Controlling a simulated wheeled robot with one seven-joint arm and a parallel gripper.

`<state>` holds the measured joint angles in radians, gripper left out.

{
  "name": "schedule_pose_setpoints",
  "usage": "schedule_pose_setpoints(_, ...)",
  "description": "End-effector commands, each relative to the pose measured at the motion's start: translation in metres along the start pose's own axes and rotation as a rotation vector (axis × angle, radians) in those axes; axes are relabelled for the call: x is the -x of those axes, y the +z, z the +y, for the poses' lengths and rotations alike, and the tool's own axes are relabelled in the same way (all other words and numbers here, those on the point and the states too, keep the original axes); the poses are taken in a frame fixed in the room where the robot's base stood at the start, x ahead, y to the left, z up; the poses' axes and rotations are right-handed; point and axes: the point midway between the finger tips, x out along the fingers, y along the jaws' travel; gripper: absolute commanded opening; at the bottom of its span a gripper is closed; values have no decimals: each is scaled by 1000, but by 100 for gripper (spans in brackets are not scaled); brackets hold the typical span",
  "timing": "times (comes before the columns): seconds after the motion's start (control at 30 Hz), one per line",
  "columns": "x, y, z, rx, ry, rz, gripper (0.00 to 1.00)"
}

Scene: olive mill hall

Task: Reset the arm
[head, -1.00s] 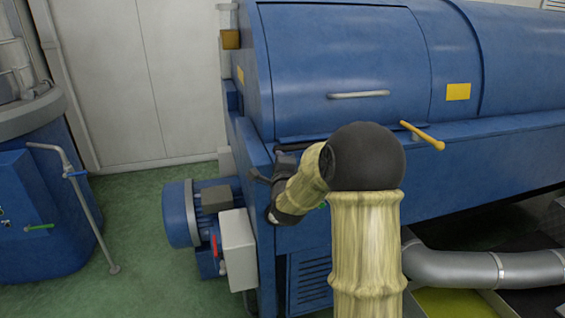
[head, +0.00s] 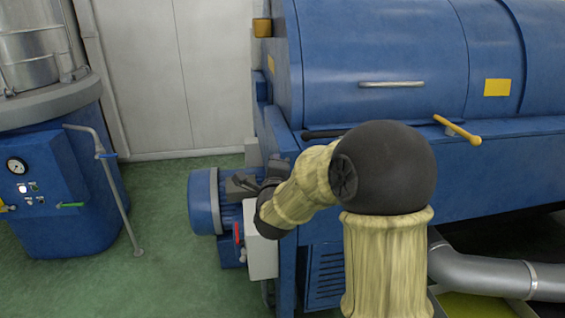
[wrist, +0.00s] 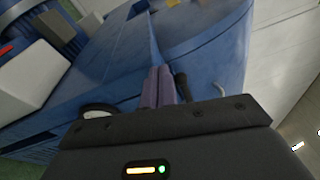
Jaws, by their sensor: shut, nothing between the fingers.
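My arm (head: 385,165) shows in the head view with its elbow bent and its forearm reaching left. In the wrist view, the two purple fingers of my gripper (wrist: 158,88) lie together, shut and empty. The blue machine casing (wrist: 150,50) is behind them.
A black lever (head: 325,134) and a yellow-handled lever (head: 457,130) stick out from the machine. The blue motor (head: 204,200) and a white box (head: 262,240) stand low beside it. A blue vat (head: 60,190) with a pipe stands left. Green floor (head: 165,215) lies clear between.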

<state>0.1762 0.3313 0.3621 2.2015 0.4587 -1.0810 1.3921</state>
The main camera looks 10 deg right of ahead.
Motion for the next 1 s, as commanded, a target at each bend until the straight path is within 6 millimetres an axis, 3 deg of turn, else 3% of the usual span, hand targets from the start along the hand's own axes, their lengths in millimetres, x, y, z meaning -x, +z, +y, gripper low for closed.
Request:
schedule_pose_setpoints(0.27, 3, 0, 0, 62, 42, -16, 0)
schedule_pose_setpoints(0.47, 28, 6, 14, 377, 254, -128, 0)
schedule_pose_setpoints(0.77, 113, -10, 46, 991, 648, -466, 0)
schedule_pose_setpoints(1.0, 207, -46, 51, 1399, 920, -863, 0)
